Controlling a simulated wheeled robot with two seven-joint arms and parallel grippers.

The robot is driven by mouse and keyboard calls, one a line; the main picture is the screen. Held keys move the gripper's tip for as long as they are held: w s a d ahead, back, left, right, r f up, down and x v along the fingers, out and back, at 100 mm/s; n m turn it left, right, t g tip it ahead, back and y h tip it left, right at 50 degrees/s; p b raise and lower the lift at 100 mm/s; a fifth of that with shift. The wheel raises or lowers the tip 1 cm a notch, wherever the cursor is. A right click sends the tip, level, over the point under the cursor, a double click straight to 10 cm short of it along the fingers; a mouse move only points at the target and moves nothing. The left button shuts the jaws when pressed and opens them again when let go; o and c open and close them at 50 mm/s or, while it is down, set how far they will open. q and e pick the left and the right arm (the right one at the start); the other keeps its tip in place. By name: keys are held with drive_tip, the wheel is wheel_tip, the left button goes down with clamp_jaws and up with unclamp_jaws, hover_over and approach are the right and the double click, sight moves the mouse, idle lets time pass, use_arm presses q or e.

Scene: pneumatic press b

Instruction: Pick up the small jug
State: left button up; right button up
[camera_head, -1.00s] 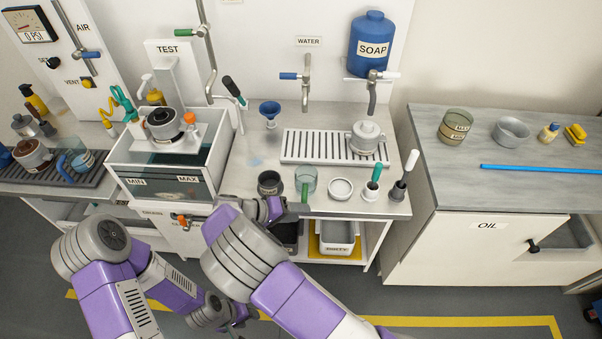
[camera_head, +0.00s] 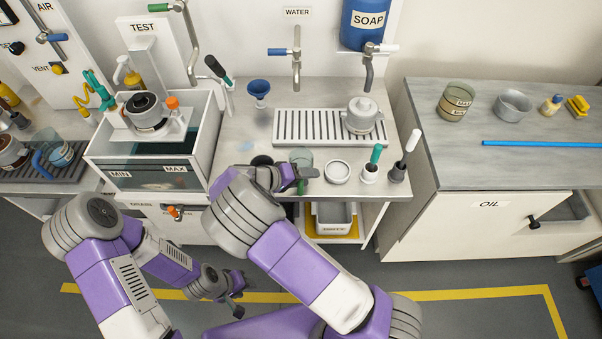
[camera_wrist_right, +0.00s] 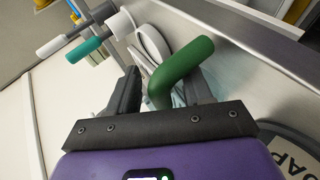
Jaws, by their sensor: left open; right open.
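The small jug (camera_head: 301,158) is a clear glass vessel with a green handle, standing near the front edge of the grey counter. My right gripper (camera_head: 300,178) is at its handle side and hides part of it in the head view. In the right wrist view the green handle (camera_wrist_right: 182,72) lies between the open fingers of my right gripper (camera_wrist_right: 163,90). I cannot tell whether a finger touches it. The jug's glass body is mostly hidden there. My left gripper (camera_head: 232,292) is open and empty, low over the floor in front of the counter.
A slotted drain (camera_head: 300,128) with a grey pot (camera_head: 362,116) is behind.

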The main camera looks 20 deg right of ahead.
clamp_jaws()
idle(0.3)
